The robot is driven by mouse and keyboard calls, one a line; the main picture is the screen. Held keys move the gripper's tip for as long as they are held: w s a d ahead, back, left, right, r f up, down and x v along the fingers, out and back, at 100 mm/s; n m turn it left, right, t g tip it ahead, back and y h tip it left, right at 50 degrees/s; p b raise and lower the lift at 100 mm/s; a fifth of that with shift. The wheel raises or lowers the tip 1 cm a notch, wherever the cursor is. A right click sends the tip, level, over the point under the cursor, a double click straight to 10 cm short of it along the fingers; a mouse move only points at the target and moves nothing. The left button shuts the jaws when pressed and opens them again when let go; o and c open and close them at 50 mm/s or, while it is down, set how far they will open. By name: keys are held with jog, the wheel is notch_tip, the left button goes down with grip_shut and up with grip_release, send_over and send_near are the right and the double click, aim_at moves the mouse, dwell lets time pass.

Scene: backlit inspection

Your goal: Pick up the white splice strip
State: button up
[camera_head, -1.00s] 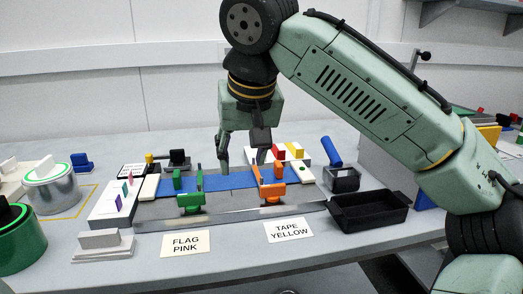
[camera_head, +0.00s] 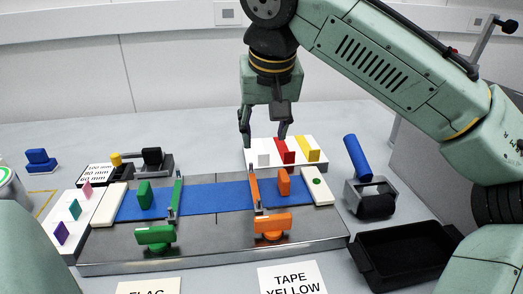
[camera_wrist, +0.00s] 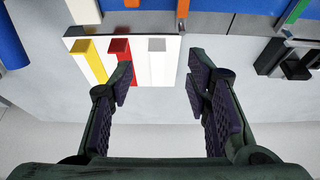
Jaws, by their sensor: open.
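The white splice strip (camera_head: 264,158) stands at the left end of a white holder (camera_head: 288,164), beside a red strip (camera_head: 285,151) and a yellow strip (camera_head: 307,148). In the wrist view the white strip's pale top (camera_wrist: 157,45) shows at the right of the row on the holder (camera_wrist: 178,68). My gripper (camera_head: 264,137) is open and empty, just above and behind the white strip in the head view. In the wrist view my gripper (camera_wrist: 160,70) has its fingers spread to either side of the white strip's column, apart from it; the red strip (camera_wrist: 119,47) lies near the left finger.
A metal fixture (camera_head: 210,237) with a blue band (camera_head: 215,200), green clamps (camera_head: 155,236) and orange clamps (camera_head: 271,226) lies in front of the holder. A black tray (camera_head: 405,254) and a blue-handled tool (camera_head: 358,158) stand to the right. The bench behind is fairly clear.

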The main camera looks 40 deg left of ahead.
aim_at(264, 167)
jog(key=x, duration=0.7)
jog(key=shift+w+a+f, duration=0.1)
jog(key=shift+w+f, duration=0.05)
jog(key=shift+w, duration=0.15)
jog(key=shift+c, duration=0.3)
jog(key=c, duration=0.7)
